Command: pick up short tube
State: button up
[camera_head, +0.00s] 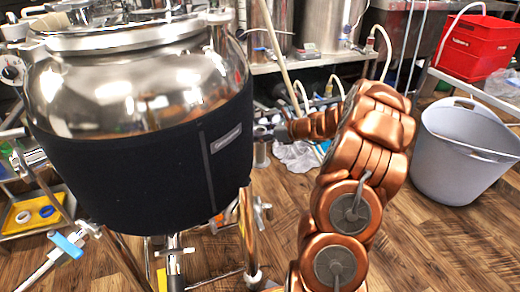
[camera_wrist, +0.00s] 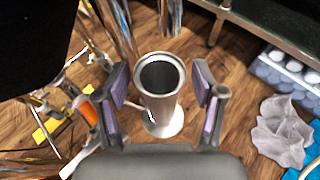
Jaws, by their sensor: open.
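The short tube (camera_wrist: 162,106) is a shiny metal cylinder with a flared, open dark mouth and a wider foot. It stands upright on the wooden floor in the wrist view. My gripper (camera_wrist: 163,82) is open, with one purple-padded finger on each side of the tube's upper part. Gaps show between both pads and the tube, so nothing is held. In the head view a small part of the tube (camera_head: 261,155) shows beside the tank's edge. My gripper's fingers are mostly hidden there behind the tank and my arm.
A large steel tank with a black jacket (camera_head: 145,170) stands close on the left, on metal legs. A grey tub (camera_head: 460,155) and red crate (camera_head: 480,45) are at right. Crumpled clear plastic (camera_wrist: 280,130) and a metal shelf edge (camera_wrist: 265,30) lie right of the tube.

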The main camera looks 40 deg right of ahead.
jog(key=shift+c, duration=0.4)
grip_shut()
jog(key=shift+r, duration=0.1)
